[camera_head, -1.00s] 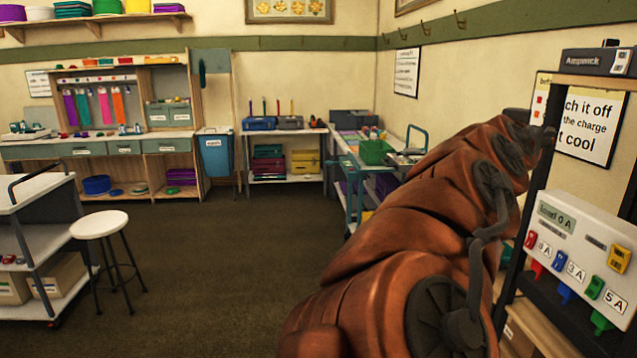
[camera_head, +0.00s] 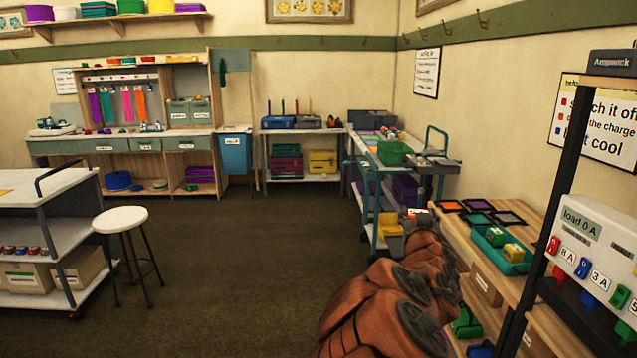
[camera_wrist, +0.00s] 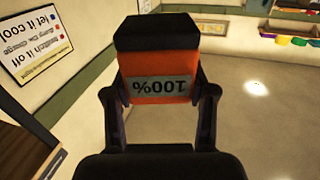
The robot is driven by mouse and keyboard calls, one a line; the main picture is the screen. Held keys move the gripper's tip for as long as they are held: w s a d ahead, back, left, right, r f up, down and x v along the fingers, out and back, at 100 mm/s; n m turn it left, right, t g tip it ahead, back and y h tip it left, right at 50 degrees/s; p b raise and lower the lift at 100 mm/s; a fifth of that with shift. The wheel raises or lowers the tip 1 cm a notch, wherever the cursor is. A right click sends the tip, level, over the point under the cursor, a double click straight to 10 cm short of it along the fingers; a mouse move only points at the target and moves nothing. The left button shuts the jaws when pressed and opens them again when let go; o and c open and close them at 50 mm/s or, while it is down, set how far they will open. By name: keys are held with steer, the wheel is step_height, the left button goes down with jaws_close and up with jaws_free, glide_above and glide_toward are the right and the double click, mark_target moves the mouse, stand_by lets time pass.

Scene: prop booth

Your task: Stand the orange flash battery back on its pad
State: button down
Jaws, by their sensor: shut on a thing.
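The orange flash battery (camera_wrist: 160,88) fills the middle of the wrist view. It has a black end and a grey "100%" label that reads upside down. My gripper (camera_wrist: 163,98) is shut on it, with a finger on each side. In the head view my arm reaches forward left of the wooden bench, and its far end is too small to show the grip clearly. An orange-edged pad (camera_head: 448,206) lies on the bench at its far left corner, with nothing standing on it.
Purple (camera_head: 478,205), green (camera_head: 477,219) and black (camera_head: 509,218) pads lie beside it. A teal tray (camera_head: 484,245) holds green and yellow batteries. The charging panel (camera_head: 592,250) and its dark post stand at right. A teal cart (camera_head: 361,185) is behind; open floor lies left.

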steer(key=w+a+f+n+y, duration=0.2)
steer(key=w+a+f+y, duration=0.1)
steer(key=w+f, duration=0.3)
steer(key=shift+w+a+f+y, duration=0.15)
steer(key=shift+a+f+y, duration=0.25)
steer(key=shift+a+f, duration=0.45)
steer(key=shift+r+p, duration=0.7)
steer(key=shift+a, duration=0.1)
stand_by(0.6)
